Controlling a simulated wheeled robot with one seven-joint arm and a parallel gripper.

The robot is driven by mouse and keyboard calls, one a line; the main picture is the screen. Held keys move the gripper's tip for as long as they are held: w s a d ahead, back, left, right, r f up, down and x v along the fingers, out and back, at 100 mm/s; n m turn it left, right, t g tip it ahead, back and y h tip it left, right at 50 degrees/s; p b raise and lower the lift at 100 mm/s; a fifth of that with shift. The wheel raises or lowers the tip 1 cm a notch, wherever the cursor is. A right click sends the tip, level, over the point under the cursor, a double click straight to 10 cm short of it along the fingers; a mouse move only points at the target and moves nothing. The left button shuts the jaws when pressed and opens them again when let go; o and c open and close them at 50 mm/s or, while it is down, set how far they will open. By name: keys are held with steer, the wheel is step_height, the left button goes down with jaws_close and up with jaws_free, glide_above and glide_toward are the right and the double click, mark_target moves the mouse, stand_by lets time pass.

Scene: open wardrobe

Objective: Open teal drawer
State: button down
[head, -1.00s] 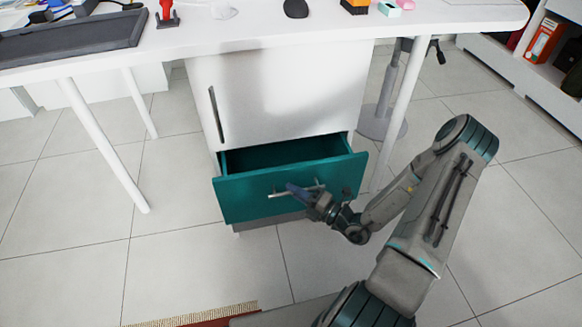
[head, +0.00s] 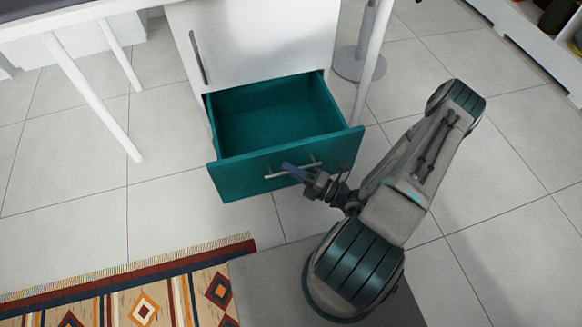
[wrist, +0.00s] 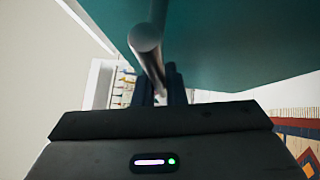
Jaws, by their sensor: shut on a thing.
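The teal drawer (head: 240,172) is pulled well out of the white cabinet under the desk, and its empty inside shows in the head view. Its front also fills the upper right of the wrist view (wrist: 230,45). A silver bar handle (head: 275,175) runs across the drawer front. In the wrist view the handle (wrist: 146,45) runs down between my gripper's fingers (wrist: 160,90). The exact finger contact is partly hidden by the gripper body.
The white cabinet (head: 255,40) has an upper door with a vertical handle, shut. Desk legs (head: 90,95) stand on the left, and a round stand base (head: 357,65) is on the right. A patterned rug (head: 140,290) lies at the front left.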

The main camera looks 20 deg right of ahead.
steer(key=c, duration=1.5)
jaws_free()
steer(key=shift+d, duration=0.1)
steer(key=p+v, duration=0.1)
steer(key=v, duration=1.2)
steer(key=shift+s+d, duration=0.2)
steer(key=shift+s, duration=0.1)
steer(key=shift+f, duration=0.1)
steer(key=a+r+m+g+h+p, duration=0.3)
steer(key=r+m+p, duration=0.4)
steer(key=r, duration=1.1)
steer(key=a+r+m+g+h+p, duration=0.3)
steer(key=r+m+h+p, duration=0.3)
steer(key=r+m, duration=0.6)
steer(key=a+r+m+g+h+p, duration=0.3)
steer(key=r+m+p, duration=0.6)
steer(key=r, duration=1.5)
steer(key=shift+r+m+g+h+p, duration=0.25)
steer(key=shift+m+g+h, duration=0.25)
steer(key=shift+g+h, duration=0.45)
